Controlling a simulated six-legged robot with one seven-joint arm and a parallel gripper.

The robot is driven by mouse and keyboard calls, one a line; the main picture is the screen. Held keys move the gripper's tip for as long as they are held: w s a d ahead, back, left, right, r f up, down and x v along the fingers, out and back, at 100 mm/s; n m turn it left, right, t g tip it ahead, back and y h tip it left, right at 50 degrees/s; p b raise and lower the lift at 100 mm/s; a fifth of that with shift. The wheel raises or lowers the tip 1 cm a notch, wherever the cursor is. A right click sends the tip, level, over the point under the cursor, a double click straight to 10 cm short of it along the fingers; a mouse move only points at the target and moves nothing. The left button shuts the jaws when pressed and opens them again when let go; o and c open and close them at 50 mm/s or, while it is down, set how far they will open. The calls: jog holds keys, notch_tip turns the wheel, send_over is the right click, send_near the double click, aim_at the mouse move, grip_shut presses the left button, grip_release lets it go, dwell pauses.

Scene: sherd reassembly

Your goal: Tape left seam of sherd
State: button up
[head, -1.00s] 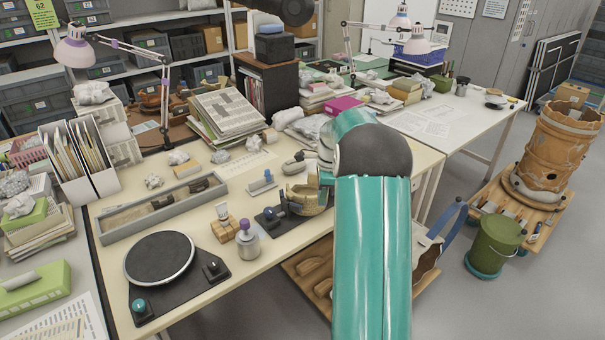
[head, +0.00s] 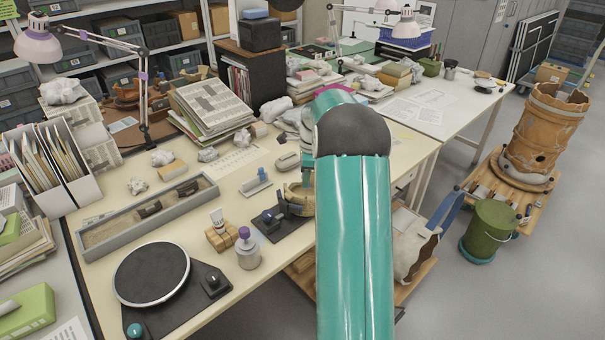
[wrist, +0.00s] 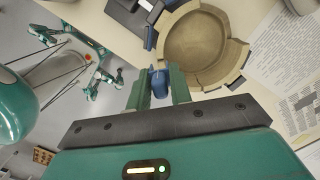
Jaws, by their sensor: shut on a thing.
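A tan pottery bowl (wrist: 198,48) lies at the top of the wrist view, with lighter sherd pieces (wrist: 235,62) along its right and lower rim. The left seam cannot be made out clearly. The bowl also shows in the head view (head: 293,192), partly behind my arm. I cannot tell if the piece is tape.
A black base with blue parts (head: 275,224) stands beside the bowl. A turntable (head: 152,272), a purple-capped bottle (head: 246,250) and a grey tray (head: 150,214) are to its left. Printed sheets (wrist: 285,60) lie right of the bowl. A green bucket (head: 490,230) stands on the floor.

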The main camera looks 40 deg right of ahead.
jog(key=shift+s+f, duration=0.1)
jog(key=shift+s, duration=0.15)
jog(key=shift+w+f, duration=0.1)
jog(key=shift+f, duration=0.45)
jog(key=shift+s+f, duration=0.2)
jog(key=shift+f, duration=0.35)
jog(key=shift+w+f, duration=0.15)
jog(key=shift+f, duration=0.85)
jog(key=shift+d, duration=0.1)
jog(key=shift+f, duration=1.5)
dwell(0.8)
